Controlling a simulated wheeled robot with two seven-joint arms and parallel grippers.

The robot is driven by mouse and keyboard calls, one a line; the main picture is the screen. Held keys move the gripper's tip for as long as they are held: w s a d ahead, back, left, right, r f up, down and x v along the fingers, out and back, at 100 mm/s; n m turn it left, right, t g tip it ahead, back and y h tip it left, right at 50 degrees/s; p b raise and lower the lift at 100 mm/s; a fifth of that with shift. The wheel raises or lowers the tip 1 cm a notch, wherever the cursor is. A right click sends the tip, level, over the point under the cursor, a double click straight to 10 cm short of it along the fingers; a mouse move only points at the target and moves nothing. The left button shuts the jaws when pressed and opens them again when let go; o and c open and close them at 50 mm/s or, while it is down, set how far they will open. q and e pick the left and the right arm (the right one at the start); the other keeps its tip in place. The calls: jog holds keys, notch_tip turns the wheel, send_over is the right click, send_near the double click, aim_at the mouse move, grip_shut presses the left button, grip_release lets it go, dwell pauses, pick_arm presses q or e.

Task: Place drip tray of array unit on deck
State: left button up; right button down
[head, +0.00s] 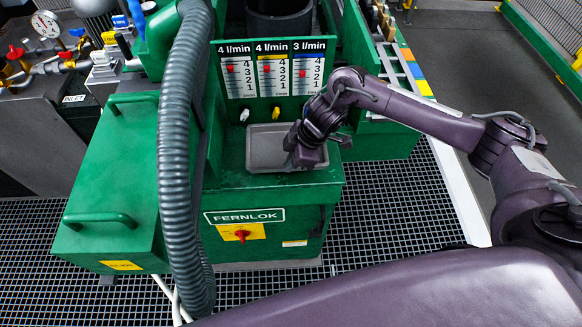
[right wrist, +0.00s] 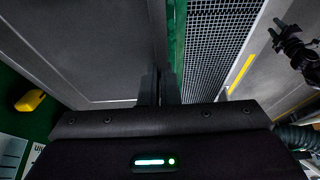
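The grey, shallow rectangular drip tray (head: 262,150) lies on the green deck (head: 228,178) below the flow gauges in the head view. In the right wrist view the drip tray (right wrist: 105,60) fills the upper left. My right gripper (head: 297,163) is at the tray's right edge and hides part of it. In the right wrist view its fingers (right wrist: 159,90) are close together, one on each side of the tray's side wall. My left gripper (right wrist: 277,33) is outside the head view; in the right wrist view it shows small, apart from the tray, with its fingers spread.
Three gauge panels (head: 270,70) stand behind the tray, with a white and a yellow nozzle (head: 276,113) under them. A thick grey hose (head: 176,150) hangs at the left, before a green box with handles (head: 120,190). Floor grating (head: 390,205) lies to the right.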

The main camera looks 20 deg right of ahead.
notch_tip(320, 180, down, 3)
jog(key=shift+f, duration=0.1)
jog(key=shift+f, duration=0.15)
jog(key=c, duration=1.7)
grip_release()
jog(key=b+v, duration=0.1)
jog(key=v, duration=1.1)
jog(key=shift+a, duration=0.1)
